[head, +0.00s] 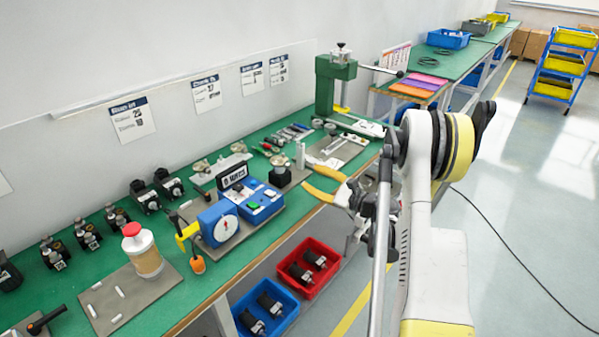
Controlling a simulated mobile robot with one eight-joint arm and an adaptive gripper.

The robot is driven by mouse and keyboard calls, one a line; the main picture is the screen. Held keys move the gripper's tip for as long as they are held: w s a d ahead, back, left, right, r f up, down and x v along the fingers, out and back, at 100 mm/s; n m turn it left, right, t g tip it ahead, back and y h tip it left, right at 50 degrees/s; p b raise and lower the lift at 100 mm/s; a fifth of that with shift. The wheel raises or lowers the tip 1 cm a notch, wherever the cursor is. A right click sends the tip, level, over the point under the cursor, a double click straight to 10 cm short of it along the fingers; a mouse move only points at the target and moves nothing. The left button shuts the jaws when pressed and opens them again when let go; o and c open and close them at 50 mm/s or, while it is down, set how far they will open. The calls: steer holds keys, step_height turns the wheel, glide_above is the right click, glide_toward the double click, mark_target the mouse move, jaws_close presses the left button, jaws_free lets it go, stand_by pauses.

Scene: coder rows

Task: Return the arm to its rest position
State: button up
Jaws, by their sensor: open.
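My arm (425,220) rises at the right of the head view, in front of the bench, and bends over toward it. My gripper (309,174) points left over the front edge of the green bench (215,280). Its two yellow fingers are spread apart with nothing between them. I cannot tell its exact height above the bench top.
A blue device with a dial (218,223) stands left of my gripper. A jar with a red lid (142,250) is farther left. A green press (335,83) stands behind. Red (330,260) and blue (286,322) bins sit below. The floor at right is mostly clear, with a cable (515,255).

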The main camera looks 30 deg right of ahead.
steer(key=shift+v, duration=1.05)
steer(key=s+a+r+n+g, duration=0.2)
steer(key=a+r+n, duration=0.15)
steer(key=a, duration=0.35)
steer(key=s+a+r+n+g, duration=0.2)
steer(key=a+r+n+g, duration=0.1)
steer(key=a+n, duration=0.3)
steer(key=s+a+r+n+g, duration=0.2)
steer(key=a+r+n, duration=0.1)
steer(key=a, duration=0.4)
steer(key=s+a+n+g+h, duration=0.1)
steer(key=s+a+n+h, duration=0.1)
steer(key=s+n, duration=0.4)
steer(key=s+a+n+g+h, duration=0.1)
steer(key=s+a+n+h, duration=0.2)
steer(key=s+n, duration=0.4)
steer(key=s+r, duration=0.1)
steer(key=s, duration=0.7)
steer(key=shift+s+a+g+h, duration=0.25)
steer(key=shift+a+g+h, duration=0.1)
steer(key=shift+g+h, duration=0.05)
